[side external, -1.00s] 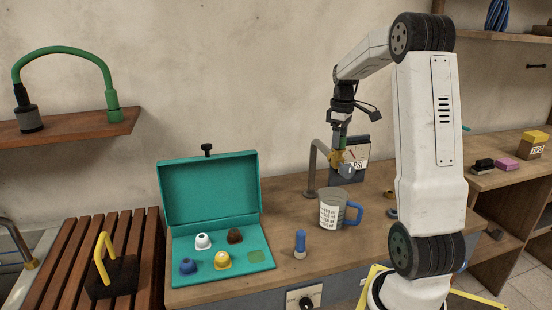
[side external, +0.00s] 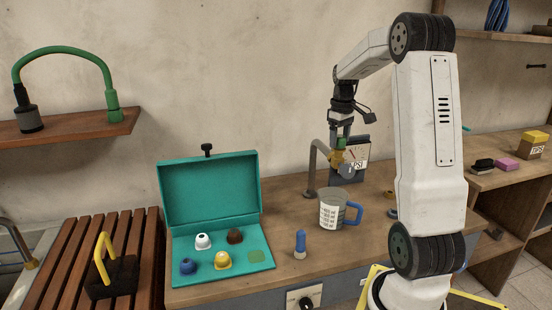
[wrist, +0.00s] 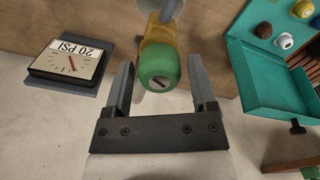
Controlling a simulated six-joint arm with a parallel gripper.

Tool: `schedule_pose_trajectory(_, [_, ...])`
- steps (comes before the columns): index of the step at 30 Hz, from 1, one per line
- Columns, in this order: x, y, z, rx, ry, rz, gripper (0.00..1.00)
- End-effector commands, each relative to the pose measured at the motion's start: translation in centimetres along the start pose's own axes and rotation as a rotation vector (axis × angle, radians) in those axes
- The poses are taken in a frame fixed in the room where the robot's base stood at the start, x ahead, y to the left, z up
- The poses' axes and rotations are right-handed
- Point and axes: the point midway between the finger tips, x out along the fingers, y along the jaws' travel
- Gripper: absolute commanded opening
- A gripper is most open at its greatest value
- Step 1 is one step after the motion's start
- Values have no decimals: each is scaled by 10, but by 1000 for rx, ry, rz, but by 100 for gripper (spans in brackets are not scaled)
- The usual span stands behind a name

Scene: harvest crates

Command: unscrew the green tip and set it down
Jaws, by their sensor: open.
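The green tip (wrist: 160,69) sits on the end of a brass-yellow fitting (wrist: 161,33) in the wrist view. In the side view the green tip (side external: 340,143) is small, just above the fitting (side external: 337,158) on a grey bent pipe (side external: 315,165). My gripper (wrist: 166,72) is open, with one finger on each side of the green tip. A gap shows between the tip and each finger in the wrist view. In the side view my gripper (side external: 340,131) hangs over the fitting from above, its fingertips small and partly hidden.
A teal case (side external: 211,191) stands open with several coloured tips in it and one empty-looking green spot (side external: 255,257). A measuring jug (side external: 333,211) stands below the fitting, a blue marker-like object (side external: 300,244) in front.

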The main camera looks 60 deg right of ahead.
Motion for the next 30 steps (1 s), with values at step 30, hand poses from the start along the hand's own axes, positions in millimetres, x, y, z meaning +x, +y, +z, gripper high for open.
schedule_pose_trajectory(30, [0, 0, 0, 172, -1, 0, 73])
